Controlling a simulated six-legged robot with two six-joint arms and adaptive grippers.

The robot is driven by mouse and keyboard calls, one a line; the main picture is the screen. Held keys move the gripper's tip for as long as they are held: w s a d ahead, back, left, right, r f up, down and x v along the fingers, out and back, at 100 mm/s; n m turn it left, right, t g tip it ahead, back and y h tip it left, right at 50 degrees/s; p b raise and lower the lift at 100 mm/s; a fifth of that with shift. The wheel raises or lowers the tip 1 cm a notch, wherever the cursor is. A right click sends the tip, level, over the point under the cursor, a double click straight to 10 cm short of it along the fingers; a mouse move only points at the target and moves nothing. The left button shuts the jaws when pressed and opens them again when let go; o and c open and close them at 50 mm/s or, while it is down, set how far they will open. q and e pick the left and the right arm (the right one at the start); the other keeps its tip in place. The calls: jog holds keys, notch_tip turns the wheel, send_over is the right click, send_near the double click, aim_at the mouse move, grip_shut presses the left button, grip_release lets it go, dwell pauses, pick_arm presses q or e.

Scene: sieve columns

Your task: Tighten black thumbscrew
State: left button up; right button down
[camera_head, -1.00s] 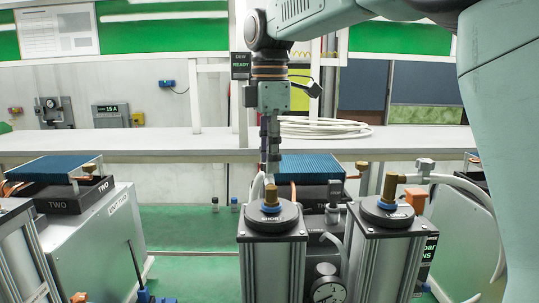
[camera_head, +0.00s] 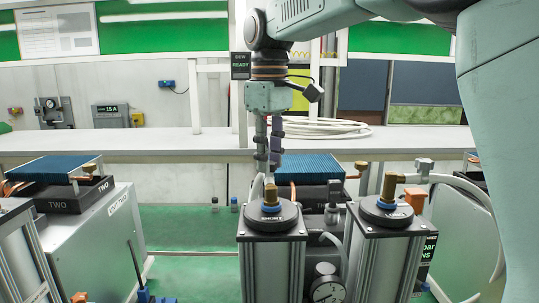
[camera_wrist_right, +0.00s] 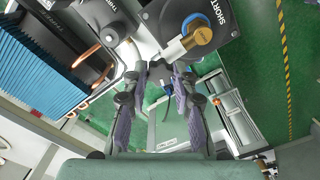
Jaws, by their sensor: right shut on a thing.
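My right gripper (camera_head: 268,165) points straight down behind the left of two front columns, the one with a round black cap marked SHORT (camera_head: 269,215). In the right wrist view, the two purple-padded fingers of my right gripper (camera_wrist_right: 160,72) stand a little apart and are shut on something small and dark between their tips. I take it to be the black thumbscrew, but the fingers largely hide it and its shape is not clear. The SHORT cap shows just beyond the fingertips in the right wrist view (camera_wrist_right: 211,22), with its brass fitting (camera_wrist_right: 203,33). My left gripper is not in view.
A blue finned block (camera_head: 308,165) sits close behind the gripper. A white hose coil (camera_head: 322,126) lies on the back shelf.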

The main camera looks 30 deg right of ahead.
jog(key=m, duration=0.7)
jog(key=shift+w+r, duration=0.1)
jog(key=shift+r, duration=0.2)
jog(key=shift+d, duration=0.1)
dwell(0.3)
jog(key=c, duration=1.5)
grip_release()
jog(key=o, duration=0.4)
jog(key=shift+f, duration=0.2)
jog(key=shift+o, duration=0.2)
notch_tip(320, 180, up, 12)
jog(key=shift+f, duration=0.1)
